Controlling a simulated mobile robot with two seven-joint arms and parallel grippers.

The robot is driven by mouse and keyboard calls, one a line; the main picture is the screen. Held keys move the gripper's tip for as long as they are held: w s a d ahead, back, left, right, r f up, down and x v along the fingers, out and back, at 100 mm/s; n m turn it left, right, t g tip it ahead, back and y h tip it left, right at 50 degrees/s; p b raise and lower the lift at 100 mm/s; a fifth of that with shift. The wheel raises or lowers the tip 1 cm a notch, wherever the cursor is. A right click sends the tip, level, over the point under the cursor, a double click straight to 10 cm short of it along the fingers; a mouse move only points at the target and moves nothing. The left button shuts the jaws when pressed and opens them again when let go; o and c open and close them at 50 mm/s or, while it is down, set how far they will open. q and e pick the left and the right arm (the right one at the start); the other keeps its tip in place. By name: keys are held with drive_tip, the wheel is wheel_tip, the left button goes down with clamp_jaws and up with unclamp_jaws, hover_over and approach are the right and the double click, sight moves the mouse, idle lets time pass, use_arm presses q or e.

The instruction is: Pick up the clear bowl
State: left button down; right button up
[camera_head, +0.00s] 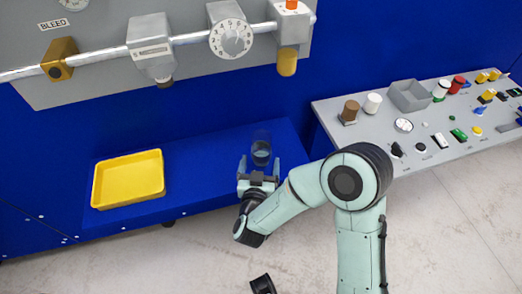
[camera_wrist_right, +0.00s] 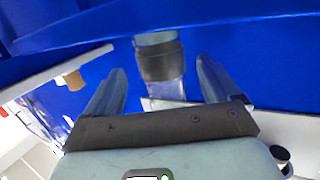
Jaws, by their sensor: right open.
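The clear bowl (camera_head: 261,148) is a small see-through vessel with a darker band, standing on the blue shelf (camera_head: 205,185). In the right wrist view, a clear, dark-banded vessel (camera_wrist_right: 161,62) that looks like the bowl shows ahead, between the two fingers. My right gripper (camera_head: 259,165) is open, with its fingers pointing at the bowl from the front. I cannot tell whether the fingertips touch it. The right gripper also shows in the wrist view (camera_wrist_right: 161,72), with a finger on each side.
A yellow tray (camera_head: 128,182) sits on the shelf to the left. A pipe with a dial (camera_head: 230,38) and fittings runs above. A grey panel (camera_head: 440,150) with knobs, switches and a grey bin (camera_head: 410,96) stands at right. The shelf between tray and bowl is clear.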

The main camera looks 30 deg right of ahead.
sight(260, 158)
drive_tip(key=x, duration=0.5)
drive_tip(key=shift+w+r, duration=0.1)
drive_tip(key=shift+w, duration=0.05)
drive_tip(key=c, duration=1.4)
drive_tip(key=shift+r, duration=0.1)
